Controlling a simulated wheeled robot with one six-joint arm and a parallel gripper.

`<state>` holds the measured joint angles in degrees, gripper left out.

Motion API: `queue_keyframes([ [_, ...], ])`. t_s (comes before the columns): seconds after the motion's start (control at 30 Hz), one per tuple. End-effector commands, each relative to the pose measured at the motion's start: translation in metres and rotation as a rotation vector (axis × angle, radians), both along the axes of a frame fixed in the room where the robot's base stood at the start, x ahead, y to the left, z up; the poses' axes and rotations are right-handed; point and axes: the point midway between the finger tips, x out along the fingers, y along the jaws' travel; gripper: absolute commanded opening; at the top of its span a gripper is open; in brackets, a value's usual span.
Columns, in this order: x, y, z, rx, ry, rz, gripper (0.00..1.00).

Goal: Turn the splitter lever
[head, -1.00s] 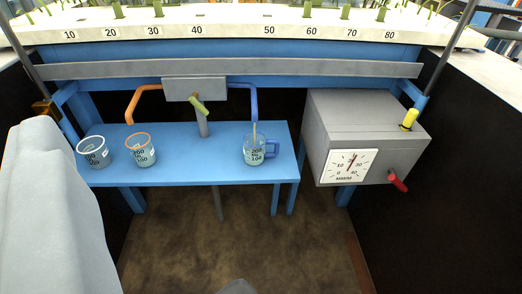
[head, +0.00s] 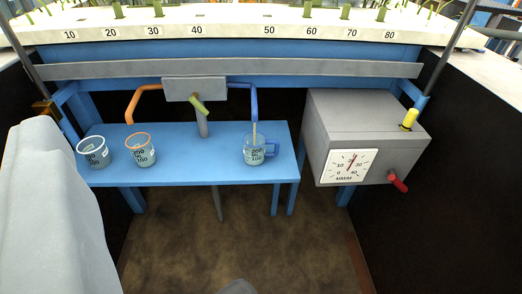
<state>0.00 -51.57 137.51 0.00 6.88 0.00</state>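The splitter is a grey box (head: 180,90) on the blue frame, with an orange pipe (head: 143,98) bending down on the left and a blue pipe (head: 254,103) bending down on the right. Its yellow-green lever (head: 200,105) slants from upper left to lower right on the front. A thin stream runs from the blue pipe into the clear jug with a blue handle (head: 272,147). An orange-rimmed jug (head: 140,149) stands near the orange pipe's end, and a white-rimmed jug (head: 93,151) stands left of it. My gripper's fingers are not visible.
The jugs stand on a blue bench (head: 200,172). A grey box (head: 365,130) at right bears a dial (head: 346,167), a red handle (head: 397,181) and a yellow knob (head: 409,119). Dark walls flank the open brown floor (head: 235,240). A numbered white ledge (head: 230,30) runs above.

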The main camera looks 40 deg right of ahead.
Motion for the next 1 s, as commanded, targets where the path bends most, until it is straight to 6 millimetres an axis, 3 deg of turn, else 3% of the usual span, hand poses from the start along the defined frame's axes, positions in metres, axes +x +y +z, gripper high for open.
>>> queue_keyframes([
  [0.23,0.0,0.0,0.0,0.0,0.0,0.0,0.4],
  [0.33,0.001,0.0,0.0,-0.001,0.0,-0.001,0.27],
  [0.47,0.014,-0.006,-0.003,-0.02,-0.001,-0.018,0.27],
  [0.73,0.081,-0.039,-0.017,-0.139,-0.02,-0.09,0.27],
  [1.0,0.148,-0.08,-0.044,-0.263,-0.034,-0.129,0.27],
])
